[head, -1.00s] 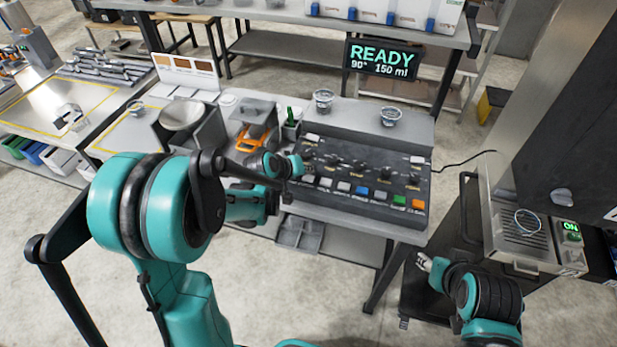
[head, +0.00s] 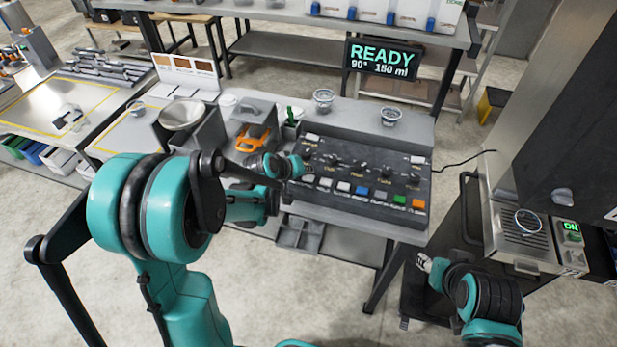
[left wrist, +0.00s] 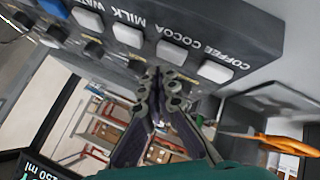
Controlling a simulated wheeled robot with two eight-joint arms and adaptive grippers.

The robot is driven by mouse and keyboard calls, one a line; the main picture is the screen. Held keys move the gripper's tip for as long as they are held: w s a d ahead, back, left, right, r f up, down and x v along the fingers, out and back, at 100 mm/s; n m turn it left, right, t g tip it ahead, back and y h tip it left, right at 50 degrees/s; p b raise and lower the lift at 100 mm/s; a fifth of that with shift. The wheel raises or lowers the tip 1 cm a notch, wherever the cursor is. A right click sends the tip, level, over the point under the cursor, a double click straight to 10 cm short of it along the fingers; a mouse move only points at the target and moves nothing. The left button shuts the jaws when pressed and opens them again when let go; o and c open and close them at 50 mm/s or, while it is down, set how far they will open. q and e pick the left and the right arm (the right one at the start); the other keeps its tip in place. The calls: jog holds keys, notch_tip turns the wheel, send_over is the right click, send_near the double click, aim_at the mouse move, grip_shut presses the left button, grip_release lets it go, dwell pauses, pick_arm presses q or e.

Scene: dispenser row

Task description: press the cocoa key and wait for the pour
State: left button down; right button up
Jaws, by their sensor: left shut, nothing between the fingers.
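The dark dispenser panel (head: 350,175) carries a row of keys along its front. In the left wrist view the panel is upside down, and the white cocoa key (left wrist: 171,52) sits between the coffee key (left wrist: 216,72) and the milk key (left wrist: 127,34). The cocoa key also shows in the head view (head: 309,182). My left gripper (left wrist: 160,74) is shut and empty, its tips close to the cocoa key; I cannot tell whether they touch. My right gripper (head: 425,264) is low at the right, away from the panel.
Two clear cups stand on the ledge behind the panel, one left (head: 323,98) and one right (head: 391,116). An orange-handled tool (head: 253,137) lies left of the panel. A steel machine (head: 525,225) with a lit ON switch stands at the right.

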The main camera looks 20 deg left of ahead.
aim_at(307, 179)
pick_arm(q)
jog(key=shift+f, duration=0.35)
jog(key=shift+f+b, duration=0.5)
jog(key=shift+b, duration=0.2)
jog(key=shift+r, duration=0.1)
dwell(0.5)
jog(key=shift+r+p, duration=0.65)
jog(key=shift+r, duration=0.2)
jog(key=shift+r, duration=0.1)
notch_tip(307, 179, up, 5)
jog(key=p, duration=0.4)
